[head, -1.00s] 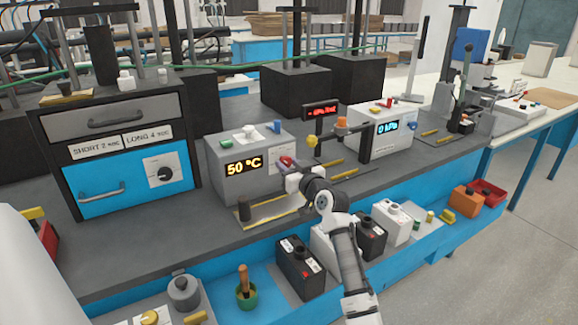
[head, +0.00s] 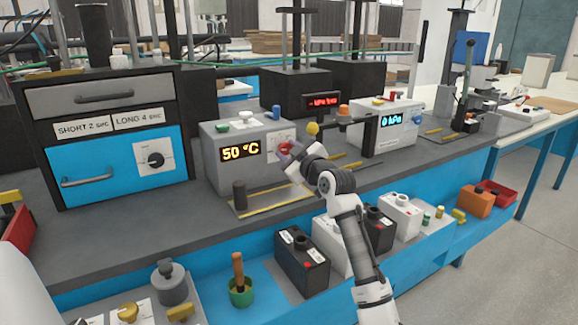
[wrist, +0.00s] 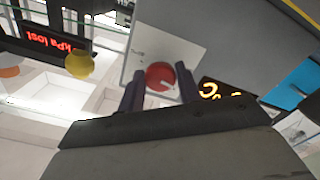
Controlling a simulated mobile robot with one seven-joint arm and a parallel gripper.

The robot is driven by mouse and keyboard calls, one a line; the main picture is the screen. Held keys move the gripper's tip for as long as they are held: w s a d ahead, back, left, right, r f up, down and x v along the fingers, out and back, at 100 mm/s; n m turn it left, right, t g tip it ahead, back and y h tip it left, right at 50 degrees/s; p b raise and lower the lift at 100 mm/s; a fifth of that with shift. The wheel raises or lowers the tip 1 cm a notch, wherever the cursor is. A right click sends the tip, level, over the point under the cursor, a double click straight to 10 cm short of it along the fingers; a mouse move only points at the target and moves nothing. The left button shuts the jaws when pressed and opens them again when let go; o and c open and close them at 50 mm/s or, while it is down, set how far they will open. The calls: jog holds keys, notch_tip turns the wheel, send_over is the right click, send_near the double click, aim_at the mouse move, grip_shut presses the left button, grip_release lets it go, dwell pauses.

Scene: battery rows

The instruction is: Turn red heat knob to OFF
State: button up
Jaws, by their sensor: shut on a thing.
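The grey heater box (head: 222,180) on the bench shows 50 °C in orange digits. Its red heat knob (head: 285,148) sits on a pale plate on the box's front, right of the display. In the wrist view the round red knob (wrist: 160,75) lies between my two dark fingertips, with a light mark on its face. My gripper (head: 290,153) reaches it from the front right and is shut on it; it also shows in the wrist view (wrist: 160,88). The lettering on the plate is too small to read.
A yellow ball-topped post (head: 312,130) stands close right of my gripper, near a red display (head: 322,103). A white 0 kPa box (head: 375,142) stands farther right. A dark cylinder (head: 239,195) stands on the plate before the heater. Battery blocks (head: 302,265) line the lower shelf.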

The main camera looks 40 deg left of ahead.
jog(key=shift+n+b, duration=0.9)
jog(key=shift+n, duration=0.2)
jog(key=o, duration=1)
jog(key=shift+c, duration=0.2)
jog(key=shift+d, duration=0.1)
jog(key=b+v, duration=0.1)
jog(key=v, duration=1.2)
jog(key=shift+s+d+b, duration=0.2)
jog(key=shift+d+b, duration=0.1)
jog(key=shift+b, duration=0.05)
